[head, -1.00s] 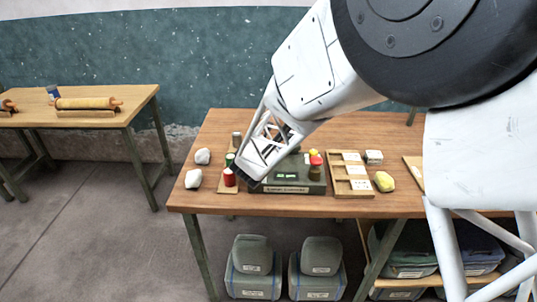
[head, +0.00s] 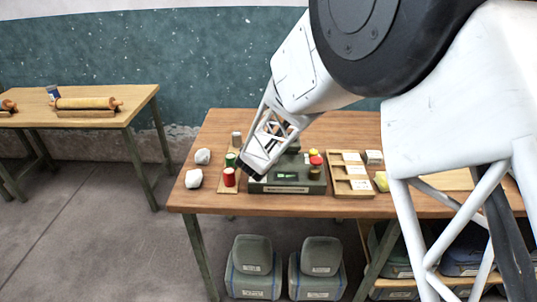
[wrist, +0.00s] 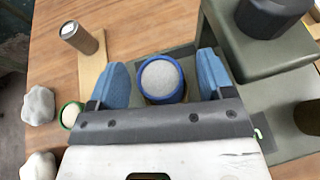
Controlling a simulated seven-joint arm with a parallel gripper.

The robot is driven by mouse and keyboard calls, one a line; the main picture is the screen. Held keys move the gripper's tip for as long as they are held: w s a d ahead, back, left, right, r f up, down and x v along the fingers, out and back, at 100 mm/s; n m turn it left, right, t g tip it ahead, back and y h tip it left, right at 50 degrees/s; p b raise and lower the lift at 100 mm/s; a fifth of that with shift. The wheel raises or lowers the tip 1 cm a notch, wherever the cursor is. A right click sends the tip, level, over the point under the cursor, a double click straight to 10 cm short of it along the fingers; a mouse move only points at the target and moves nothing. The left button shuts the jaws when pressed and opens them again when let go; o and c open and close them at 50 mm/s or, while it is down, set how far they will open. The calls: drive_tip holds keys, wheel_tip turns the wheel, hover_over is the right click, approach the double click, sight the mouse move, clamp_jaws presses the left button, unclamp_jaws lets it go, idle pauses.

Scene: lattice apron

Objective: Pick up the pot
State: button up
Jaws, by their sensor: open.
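A round pot (wrist: 161,80) with a blue rim and pale grey top shows in the wrist view. It stands upright between the two blue fingers of my gripper (wrist: 162,62), with a small gap visible on each side. My gripper is open and the fingers reach down around the pot. In the head view my gripper (head: 252,168) is over the left end of the grey-green device (head: 285,189) and hides the pot. The pot appears to be on or beside the device's low front part; its base is hidden.
A red pot (head: 229,177) and a green pot (head: 230,159) stand left of my gripper, with a grey cylinder (head: 237,139) behind. White lumps (head: 194,178) lie at the table's left. A raised device block (wrist: 265,50) rises close to the right finger. A wooden tray (head: 351,185) is farther right.

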drive_tip(key=shift+w+f, duration=0.1)
drive_tip(key=shift+w, duration=0.05)
drive_tip(key=shift+c, duration=0.5)
drive_tip(key=c, duration=0.9)
drive_tip(key=shift+r, duration=0.95)
drive_tip(key=shift+s+d+r, duration=0.1)
drive_tip(key=shift+s+r, duration=0.1)
drive_tip(key=shift+r, duration=0.7)
drive_tip(key=s+d, duration=0.1)
drive_tip(key=s, duration=0.4)
drive_tip(key=s+d+r, duration=0.1)
drive_tip(key=s, duration=0.4)
drive_tip(key=s+d, duration=0.2)
drive_tip(key=s, duration=0.3)
drive_tip(key=shift+r, duration=0.15)
